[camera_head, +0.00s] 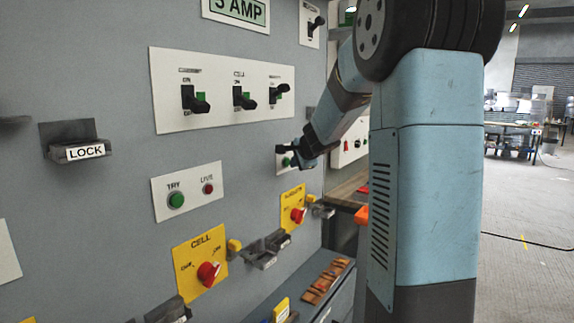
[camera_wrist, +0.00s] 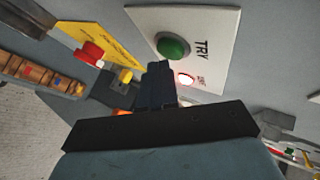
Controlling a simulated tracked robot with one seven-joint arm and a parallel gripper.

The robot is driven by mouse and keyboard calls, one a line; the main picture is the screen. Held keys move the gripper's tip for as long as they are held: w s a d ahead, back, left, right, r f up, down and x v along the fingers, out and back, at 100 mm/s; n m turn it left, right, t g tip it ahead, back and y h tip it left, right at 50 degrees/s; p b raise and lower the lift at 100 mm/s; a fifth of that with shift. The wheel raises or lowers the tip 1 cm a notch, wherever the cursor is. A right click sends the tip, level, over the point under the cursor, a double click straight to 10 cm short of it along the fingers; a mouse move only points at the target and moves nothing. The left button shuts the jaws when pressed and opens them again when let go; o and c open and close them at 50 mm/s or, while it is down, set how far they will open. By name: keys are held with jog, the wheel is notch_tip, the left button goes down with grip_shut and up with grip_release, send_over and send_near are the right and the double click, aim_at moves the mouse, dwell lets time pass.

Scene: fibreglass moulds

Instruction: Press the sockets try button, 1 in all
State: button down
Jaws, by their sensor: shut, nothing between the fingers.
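A white plate (camera_wrist: 205,20) marked TRY carries a green button (camera_wrist: 172,46) and a lamp (camera_wrist: 185,78) with a bright white-red centre. My gripper (camera_wrist: 158,68) is shut and empty, its fingertips just below the green button in the wrist view. I cannot tell whether they touch the plate. In the head view my gripper (camera_head: 286,154) is at the far part of the panel, largely covering a small white plate with a bit of green. Nearer is another white plate (camera_head: 187,190) with a green TRY button (camera_head: 176,200) and a dark red LIVE lamp (camera_head: 208,188).
Below are yellow plates with red rotary knobs, one marked CELL (camera_head: 201,255) and one farther (camera_head: 293,207). Brackets (camera_head: 264,248) stick out of the panel. A white plate with black-handled switches (camera_head: 225,88) is above. Open floor (camera_head: 525,200) lies at right.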

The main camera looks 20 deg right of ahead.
jog(key=shift+w+a, duration=0.25)
jog(key=shift+w, duration=0.1)
dwell(0.7)
jog(key=shift+s, duration=0.1)
jog(key=shift+s+d, duration=0.45)
jog(key=shift+s, duration=0.15)
jog(key=shift+s+d, duration=0.7)
jog(key=shift+s, duration=0.35)
jog(key=shift+s+d, duration=0.7)
jog(key=shift+s, duration=0.35)
